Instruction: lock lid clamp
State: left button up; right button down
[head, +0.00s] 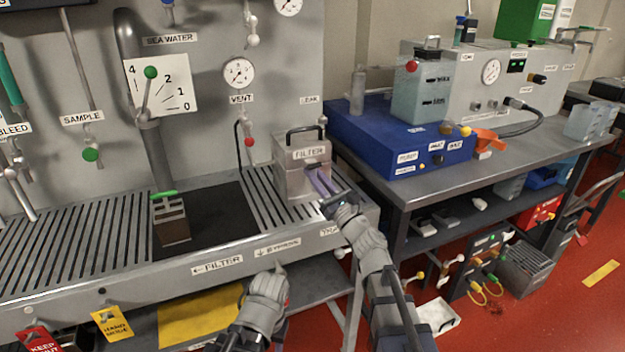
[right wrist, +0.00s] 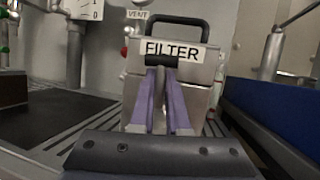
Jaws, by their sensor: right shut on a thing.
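The metal filter housing (head: 300,183) stands on the slatted bench with its lid (head: 302,148) on and a black handle on top. It also fills the middle of the right wrist view (right wrist: 125,100), with a FILTER label on the lid front. A dark clamp (right wrist: 142,60) sits just under that label. My right gripper (head: 314,172) reaches the housing's front; its purple fingers (right wrist: 160,78) are shut on the clamp, whose lower part they hide. My left gripper (head: 278,272) is low in front of the bench edge, apart from the housing; its fingers cannot be made out.
A blue box (head: 385,135) stands on the right bench (head: 440,178). A vent valve with a red knob (head: 249,142) hangs behind the housing.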

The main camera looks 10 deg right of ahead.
jog(key=shift+d+m+t+h, duration=0.15)
jog(key=shift+m+t+h, duration=0.15)
jog(key=shift+m, duration=0.4)
jog(key=c, duration=0.9)
grip_release()
jog(key=b+v, duration=0.3)
jog(key=v, duration=0.4)
jog(key=shift+s+d+f, duration=0.1)
jog(key=shift+s+d, duration=0.1)
jog(key=shift+s, duration=0.1)
